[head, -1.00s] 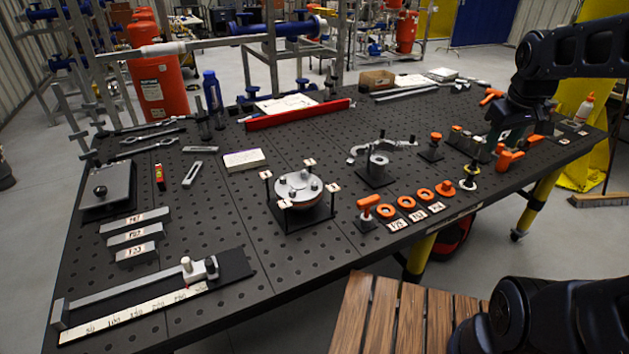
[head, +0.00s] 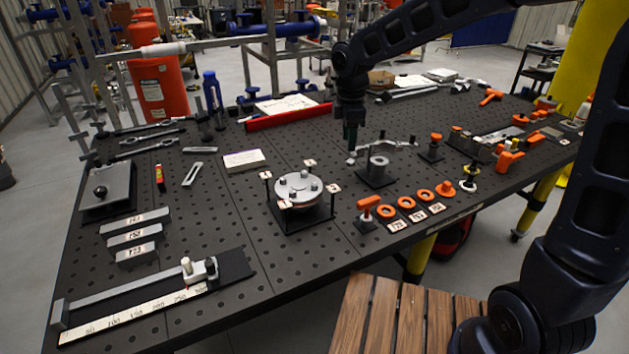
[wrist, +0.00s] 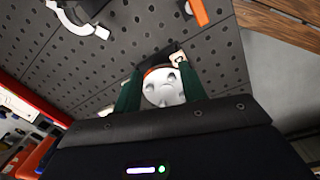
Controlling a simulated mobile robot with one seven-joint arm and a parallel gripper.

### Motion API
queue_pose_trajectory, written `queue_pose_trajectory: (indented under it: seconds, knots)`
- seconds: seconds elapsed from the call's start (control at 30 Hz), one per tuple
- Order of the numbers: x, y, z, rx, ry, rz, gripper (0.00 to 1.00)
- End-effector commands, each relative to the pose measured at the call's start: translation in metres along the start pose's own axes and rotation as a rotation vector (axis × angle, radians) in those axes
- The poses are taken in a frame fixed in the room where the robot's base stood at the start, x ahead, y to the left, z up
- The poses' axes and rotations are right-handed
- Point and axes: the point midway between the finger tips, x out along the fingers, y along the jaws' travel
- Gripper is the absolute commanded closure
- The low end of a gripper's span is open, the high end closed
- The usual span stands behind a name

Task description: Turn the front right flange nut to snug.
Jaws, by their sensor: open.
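The round grey flange (head: 299,187) sits on a dark stand on the perforated table, with several silver nuts on its top face and small white tags around it. The task does not settle by sight which is the front right nut; one nut (head: 316,185) stands on the right side. My gripper (head: 351,150) points down behind and to the right of the flange, above the table and apart from it. In the wrist view my gripper (wrist: 160,75) has its green fingers spread and empty, with the flange (wrist: 163,88) showing between them, farther off.
A grey cylinder on a stand (head: 378,165) with a curved metal piece is close to my gripper's right. A red bar (head: 287,117) lies behind.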

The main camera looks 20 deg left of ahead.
Motion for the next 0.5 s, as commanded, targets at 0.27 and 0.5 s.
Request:
queue_pose_trajectory:
  seconds: [0.27, 0.5]
  knots:
    - [0.024, 0.001, -0.081, -0.291, 0.037, -0.051, 0.58]
    - [0.034, 0.0, -0.095, -0.343, 0.046, -0.059, 0.58]
